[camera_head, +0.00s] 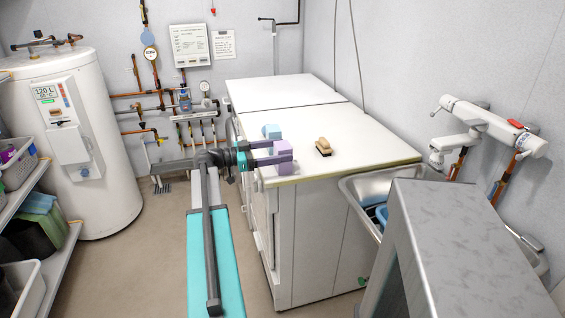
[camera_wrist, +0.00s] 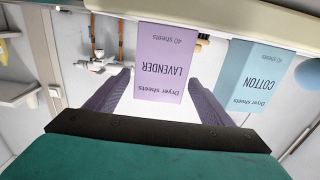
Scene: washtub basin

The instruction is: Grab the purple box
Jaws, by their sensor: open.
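The purple box (camera_head: 283,147) stands at the near left edge of the white worktop. In the wrist view the purple box (camera_wrist: 165,62), marked "Lavender" dryer sheets, appears upside down between and beyond the finger tips. My gripper (camera_head: 280,154) is open at the worktop's left edge, its fingers pointing right toward the box. In the wrist view my gripper (camera_wrist: 160,82) has one finger on each side of the box's lower picture part. I cannot tell whether either finger touches it.
A light blue "Cotton" box (camera_wrist: 254,75) stands beside the purple one; it also shows in the head view (camera_head: 271,131). A wooden brush (camera_head: 323,146) lies to the right on the worktop (camera_head: 350,155). A steel sink (camera_head: 365,205) is right of it. The worktop's back is clear.

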